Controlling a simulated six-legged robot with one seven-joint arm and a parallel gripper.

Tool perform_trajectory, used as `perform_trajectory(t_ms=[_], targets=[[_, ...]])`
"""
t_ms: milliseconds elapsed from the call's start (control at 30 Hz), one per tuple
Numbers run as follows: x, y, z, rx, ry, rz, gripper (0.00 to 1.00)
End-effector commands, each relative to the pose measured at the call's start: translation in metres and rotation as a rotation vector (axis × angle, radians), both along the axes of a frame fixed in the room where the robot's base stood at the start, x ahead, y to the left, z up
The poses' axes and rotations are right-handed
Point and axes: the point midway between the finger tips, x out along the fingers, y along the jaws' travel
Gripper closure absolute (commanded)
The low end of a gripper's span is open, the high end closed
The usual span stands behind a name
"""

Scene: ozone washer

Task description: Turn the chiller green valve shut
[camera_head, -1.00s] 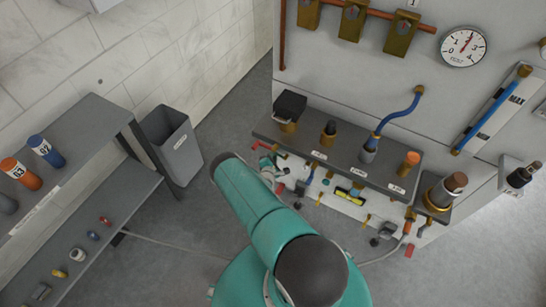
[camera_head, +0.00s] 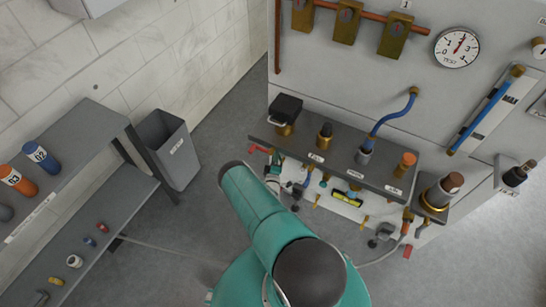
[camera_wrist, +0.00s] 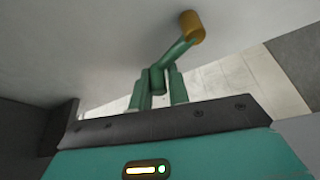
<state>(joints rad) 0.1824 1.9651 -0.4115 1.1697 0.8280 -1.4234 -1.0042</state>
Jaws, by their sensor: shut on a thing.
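The green valve handle (camera_wrist: 174,52) shows in the wrist view as a green lever running from a brass fitting (camera_wrist: 192,25) on the grey wall down to my gripper. My gripper (camera_wrist: 158,87) has its two green fingers on either side of the lever's lower end and is shut on it. The lever slants down to the left from the fitting. In the head view my teal arm reaches toward the low front of the panel below the shelf. The green handle cannot be clearly made out there.
A dark shelf (camera_head: 333,152) with several fittings juts from the grey panel above the valves. A red handle (camera_head: 260,150) is near its left end.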

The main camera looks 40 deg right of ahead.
Motion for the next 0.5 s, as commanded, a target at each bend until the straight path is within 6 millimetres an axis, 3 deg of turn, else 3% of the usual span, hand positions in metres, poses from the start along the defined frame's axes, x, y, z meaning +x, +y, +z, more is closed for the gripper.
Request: perform_trajectory(t_ms=[500], targets=[[-0.024, -0.009, 0.003, 0.135, -0.365, -0.009, 1.00]])
